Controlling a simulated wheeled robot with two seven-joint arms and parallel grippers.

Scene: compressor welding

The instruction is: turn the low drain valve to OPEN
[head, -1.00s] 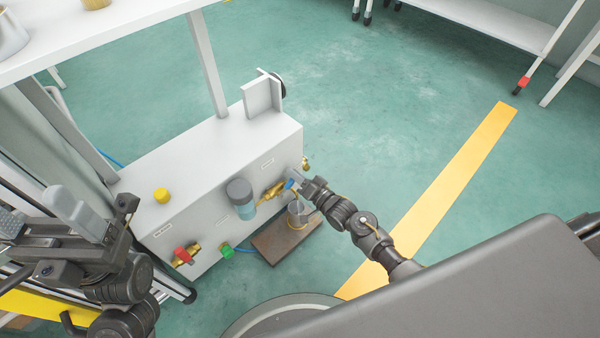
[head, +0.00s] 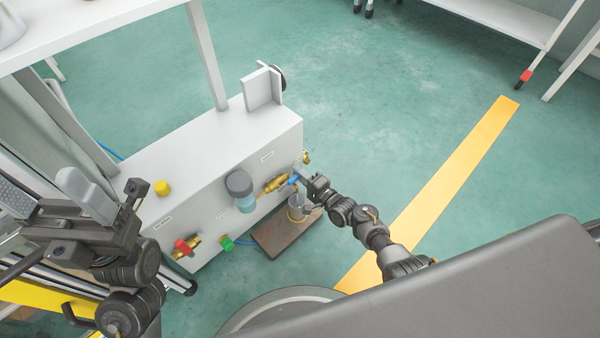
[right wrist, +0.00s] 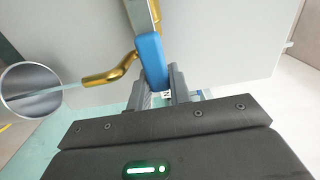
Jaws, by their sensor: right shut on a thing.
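The low drain valve is a brass fitting (head: 272,184) with a blue lever handle (head: 293,180), low on the front of the grey compressor cabinet (head: 222,150). My right gripper (head: 301,178) is at this handle. In the right wrist view the blue handle (right wrist: 151,62) sits between the fingers (right wrist: 160,92), which are shut on it. A brass spout (right wrist: 108,72) lies beside it, and a pale streak runs from it to a round metal cup (right wrist: 28,90). My left gripper (head: 55,195) is at the left, its fingers apart and empty.
The metal cup (head: 297,208) stands on a brown plate (head: 262,240) under the valve. A grey-blue filter bowl (head: 241,190), a red knob (head: 182,246) and a green knob (head: 227,243) line the cabinet front. A white table (head: 120,30) overhangs behind. The right floor is clear.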

